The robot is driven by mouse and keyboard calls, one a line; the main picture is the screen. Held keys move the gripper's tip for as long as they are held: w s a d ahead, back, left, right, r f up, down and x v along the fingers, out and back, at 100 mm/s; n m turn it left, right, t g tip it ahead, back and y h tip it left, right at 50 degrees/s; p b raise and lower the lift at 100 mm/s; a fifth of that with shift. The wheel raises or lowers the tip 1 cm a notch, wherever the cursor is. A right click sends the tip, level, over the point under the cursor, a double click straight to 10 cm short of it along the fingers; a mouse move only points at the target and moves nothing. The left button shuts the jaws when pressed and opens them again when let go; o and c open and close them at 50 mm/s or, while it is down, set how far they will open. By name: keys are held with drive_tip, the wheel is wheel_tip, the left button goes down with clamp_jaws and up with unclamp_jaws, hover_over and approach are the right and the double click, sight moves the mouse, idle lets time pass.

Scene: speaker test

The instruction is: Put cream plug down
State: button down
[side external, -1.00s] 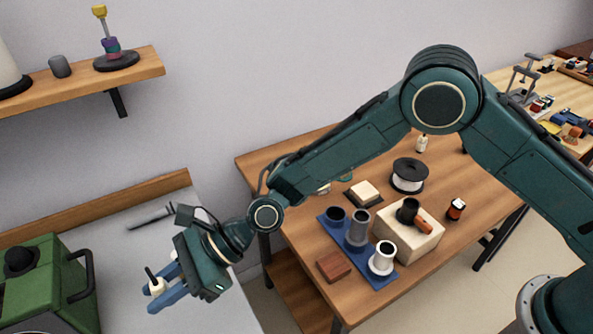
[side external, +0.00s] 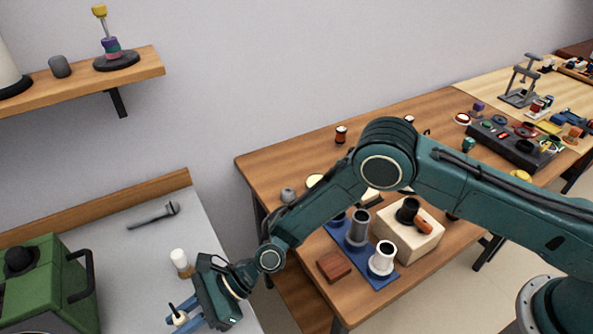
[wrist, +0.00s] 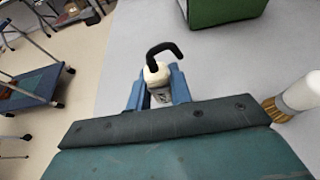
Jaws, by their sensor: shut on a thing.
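The cream plug (side external: 180,318) is between the blue fingers of my gripper (side external: 183,316), low at the bottom of the side view, over the grey worktop (side external: 130,250). In the wrist view the cream plug (wrist: 156,76) has a bent black hook-like piece on top and a greyish lower part. My gripper (wrist: 158,92) is shut on it, one blue finger on each side. I cannot tell whether the plug's lower end touches the worktop.
A brush-like piece with a white top (side external: 180,262) stands close behind my gripper. A green machine (side external: 45,280) stands to the left. A grey wrench (side external: 152,216) lies farther back. The wooden table (side external: 300,180) with several parts is to the right.

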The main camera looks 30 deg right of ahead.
drive_tip(key=shift+f, duration=1.9)
drive_tip(key=shift+f, duration=0.15)
drive_tip(key=c, duration=1.3)
unclamp_jaws()
drive_tip(key=shift+o, duration=0.2)
drive_tip(key=shift+v, duration=6.05)
